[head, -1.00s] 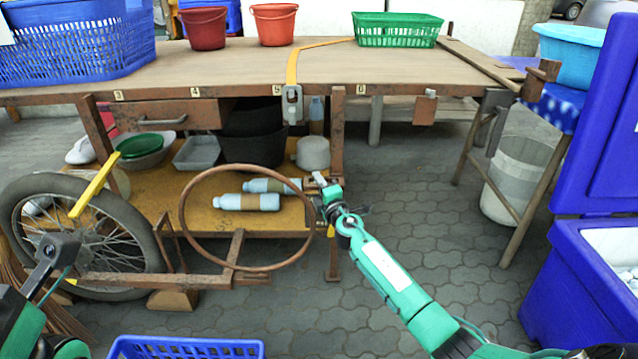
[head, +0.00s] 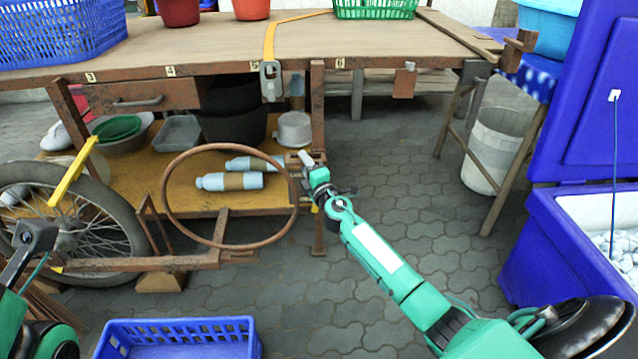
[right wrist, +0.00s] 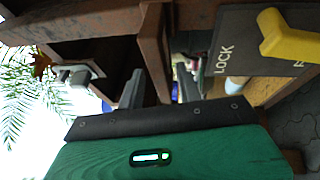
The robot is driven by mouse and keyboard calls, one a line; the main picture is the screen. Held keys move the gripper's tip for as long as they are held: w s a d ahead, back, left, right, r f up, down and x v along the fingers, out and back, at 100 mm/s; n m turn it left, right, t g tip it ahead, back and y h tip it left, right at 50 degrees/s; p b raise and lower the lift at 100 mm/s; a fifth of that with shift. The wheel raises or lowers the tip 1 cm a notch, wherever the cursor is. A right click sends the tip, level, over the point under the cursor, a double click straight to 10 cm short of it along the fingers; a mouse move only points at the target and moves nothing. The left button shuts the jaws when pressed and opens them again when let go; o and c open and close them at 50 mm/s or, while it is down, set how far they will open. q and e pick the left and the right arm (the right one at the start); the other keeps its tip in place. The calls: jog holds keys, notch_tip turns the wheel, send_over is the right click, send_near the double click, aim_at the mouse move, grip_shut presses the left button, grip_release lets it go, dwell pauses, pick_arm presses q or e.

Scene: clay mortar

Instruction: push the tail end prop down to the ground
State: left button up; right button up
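A rusty brown post (head: 318,140) stands under the front edge of the cart table, near the number 6. I cannot tell for sure which part is the tail end prop. My right gripper (head: 306,170) is beside this post, right of a rusty ring (head: 165,195). In the right wrist view, the gripper's two fingers (right wrist: 160,92) are apart, with a brown post (right wrist: 153,50) showing beyond the gap. No held thing shows. A dark plate marked LOCK (right wrist: 228,50) with a yellow lever (right wrist: 290,42) is close by. Part of my left arm shows at the left edge; its fingers are not clear.
A spoked wheel (head: 75,225) stands at left. Bottles (head: 230,181) lie on the lower shelf. A blue crate (head: 180,325) is on the ground in front. A blue cool box (head: 560,235) and a white bucket (head: 495,150) are at right. The paving right of the post is clear.

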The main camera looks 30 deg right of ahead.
jog(key=s+f, duration=0.1)
jog(key=s, duration=0.9)
jog(key=shift+s+a+f+p, duration=0.25)
jog(key=shift+s+f+p, duration=0.1)
jog(key=shift+f+p, duration=0.05)
